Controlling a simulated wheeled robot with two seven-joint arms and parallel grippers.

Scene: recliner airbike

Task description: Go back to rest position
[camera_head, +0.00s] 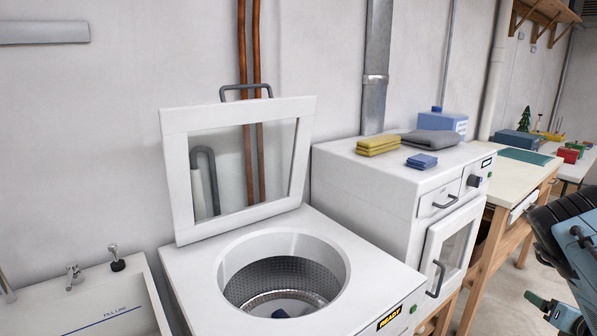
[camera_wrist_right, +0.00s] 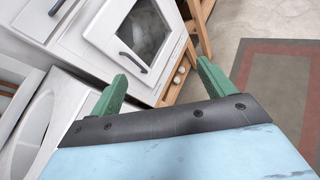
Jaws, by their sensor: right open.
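My right arm enters the head view at the right edge, and my right gripper (camera_head: 540,302) hangs in front of the wooden bench, clear of the machines. In the right wrist view my right gripper (camera_wrist_right: 162,84) shows two green fingers spread wide with nothing between them. My left gripper is in neither view. The white top-loading washer (camera_head: 345,252) has its windowed lid (camera_head: 180,180) raised. A dark blue item (camera_head: 280,313) lies at the bottom of its drum, partly hidden by the rim.
A white front-door machine (camera_head: 370,172) stands beside the washer, with yellow sponges (camera_head: 378,146), blue sponges (camera_head: 422,161), a grey cloth (camera_head: 432,139) and a blue container (camera_head: 450,122) on top. A sink (camera_head: 85,307) is at left. Open floor and a rug (camera_wrist_right: 275,80) lie beyond my right gripper.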

